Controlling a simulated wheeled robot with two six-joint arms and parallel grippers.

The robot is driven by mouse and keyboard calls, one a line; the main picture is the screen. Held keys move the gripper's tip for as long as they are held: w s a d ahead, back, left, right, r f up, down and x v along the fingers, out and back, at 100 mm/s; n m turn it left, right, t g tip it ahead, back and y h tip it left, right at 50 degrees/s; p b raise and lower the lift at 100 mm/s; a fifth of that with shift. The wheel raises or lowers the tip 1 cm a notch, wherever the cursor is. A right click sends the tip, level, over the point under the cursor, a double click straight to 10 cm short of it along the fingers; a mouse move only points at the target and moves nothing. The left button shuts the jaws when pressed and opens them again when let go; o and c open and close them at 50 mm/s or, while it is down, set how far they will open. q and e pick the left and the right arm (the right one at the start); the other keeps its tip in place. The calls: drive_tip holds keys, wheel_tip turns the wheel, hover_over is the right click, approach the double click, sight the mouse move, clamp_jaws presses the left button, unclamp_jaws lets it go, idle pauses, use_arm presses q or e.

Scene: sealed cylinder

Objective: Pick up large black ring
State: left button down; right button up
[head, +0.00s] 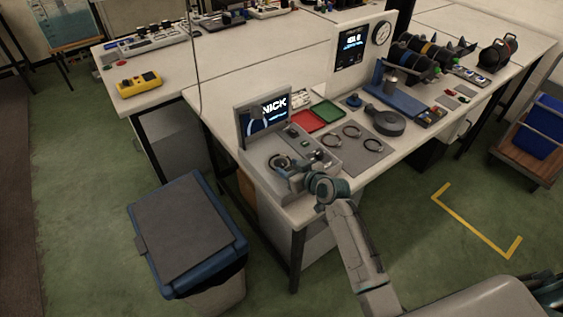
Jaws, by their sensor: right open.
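Three thin dark rings lie on a grey mat (378,156): a left ring (332,150), a back ring (352,124) and a right ring (373,152). They look similar in size, so I cannot tell which is the large black ring. My right gripper (281,170) is open, over the front of a grey bench device (259,158), left of the mat and apart from these rings. A dark round part shows at its fingertips; I cannot tell whether it is a ring or touches them. My left gripper is out of view.
A screen (263,114) stands behind the device. Red (307,121) and green (326,111) trays lie behind the mat. A thick dark disc (384,121) and blue stand (398,98) are to the right. A lidded bin (188,228) is on the floor at left.

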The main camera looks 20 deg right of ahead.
drive_tip(key=shift+s+r, duration=0.15)
drive_tip(key=shift+s, duration=0.05)
clamp_jaws()
idle(0.4)
